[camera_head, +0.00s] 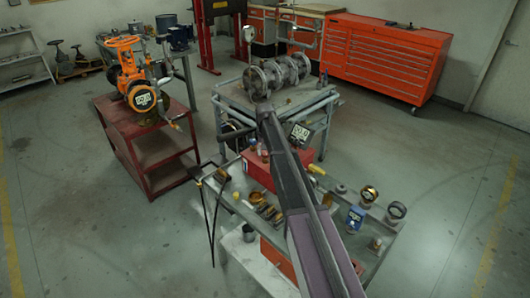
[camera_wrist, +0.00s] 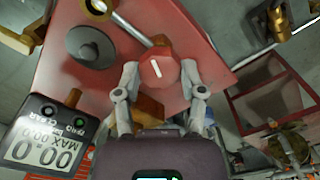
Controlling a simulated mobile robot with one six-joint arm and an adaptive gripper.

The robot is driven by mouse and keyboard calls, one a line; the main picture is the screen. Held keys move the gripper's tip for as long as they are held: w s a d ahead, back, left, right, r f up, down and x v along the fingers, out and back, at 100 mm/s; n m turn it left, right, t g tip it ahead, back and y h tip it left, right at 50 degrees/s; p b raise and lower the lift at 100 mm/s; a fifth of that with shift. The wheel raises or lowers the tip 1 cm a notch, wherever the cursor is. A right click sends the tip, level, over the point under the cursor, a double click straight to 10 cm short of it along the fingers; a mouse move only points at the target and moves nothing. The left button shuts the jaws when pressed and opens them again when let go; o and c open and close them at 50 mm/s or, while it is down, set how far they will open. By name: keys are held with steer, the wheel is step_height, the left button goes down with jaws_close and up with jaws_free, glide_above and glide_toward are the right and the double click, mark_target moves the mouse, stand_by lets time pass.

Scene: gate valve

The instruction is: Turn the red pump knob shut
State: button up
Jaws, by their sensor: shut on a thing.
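The red pump knob (camera_wrist: 160,69) shows in the wrist view as a faceted red cap with a white line across its top. It stands over a red pump box (camera_wrist: 100,20). My gripper (camera_wrist: 160,80) has one finger on each side of the knob and is shut on it. In the head view the red box (camera_head: 262,172) sits on the grey bench, and my arm hides the knob and most of my gripper there. A gauge (camera_wrist: 48,135) beside the box reads 00.0. It also shows in the head view (camera_head: 299,132).
A grey bench (camera_head: 385,235) carries brass fittings, round gauges (camera_head: 369,194) and small tools. A cart (camera_head: 325,98) with a large flanged valve (camera_head: 278,74) stands behind it. A red stand (camera_head: 150,150) with an orange valve is at left. Open floor lies at right.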

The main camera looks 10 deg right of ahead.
steer(key=m, duration=0.5)
steer(key=shift+s+m, duration=0.1)
steer(key=shift+m, duration=0.2)
steer(key=m, duration=0.5)
steer(key=shift+m, duration=0.3)
steer(key=o, duration=1.1)
steer(key=shift+d, duration=0.1)
steer(key=shift+o, duration=0.2)
steer(key=shift+n, duration=0.5)
